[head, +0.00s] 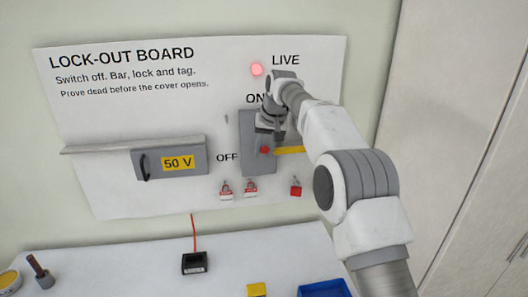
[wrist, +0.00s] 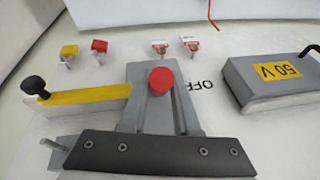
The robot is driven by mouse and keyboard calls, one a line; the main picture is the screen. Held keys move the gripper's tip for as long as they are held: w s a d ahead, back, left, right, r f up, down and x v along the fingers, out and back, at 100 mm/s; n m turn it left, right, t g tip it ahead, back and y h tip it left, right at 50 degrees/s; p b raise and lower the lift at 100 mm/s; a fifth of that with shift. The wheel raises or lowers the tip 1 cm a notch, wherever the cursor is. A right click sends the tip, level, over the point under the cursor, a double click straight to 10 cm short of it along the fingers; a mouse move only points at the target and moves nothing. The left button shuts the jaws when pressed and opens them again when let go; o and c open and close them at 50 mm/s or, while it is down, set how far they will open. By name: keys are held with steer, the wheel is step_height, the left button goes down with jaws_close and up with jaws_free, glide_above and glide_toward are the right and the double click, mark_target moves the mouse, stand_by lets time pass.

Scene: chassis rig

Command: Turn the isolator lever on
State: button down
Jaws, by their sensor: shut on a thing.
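The isolator (head: 248,128) is a grey plate on the board, with ON above it and OFF at its lower left. Its lever has a red knob (head: 264,149), low on the plate near the level of OFF. The red knob also shows in the wrist view (wrist: 160,80). My gripper (head: 266,139) is shut on the lever at the knob. My wrist hides part of the isolator and the ON label in the head view. The red lamp (head: 256,69) beside LIVE is lit.
A yellow bar (head: 289,150) with a black knob (wrist: 35,85) sits beside the isolator. A grey 50 V cover (head: 143,165) is at left. A black device (head: 195,263) lies on the bench.

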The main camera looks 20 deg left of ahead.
steer(key=shift+r, duration=0.1)
stand_by(0.5)
steer(key=c, duration=0.7)
jaws_free()
steer(key=shift+w, duration=0.1)
steer(key=shift+o, duration=0.2)
steer(key=shift+r, duration=0.1)
steer(key=v, duration=0.7)
steer(key=shift+r, duration=0.2)
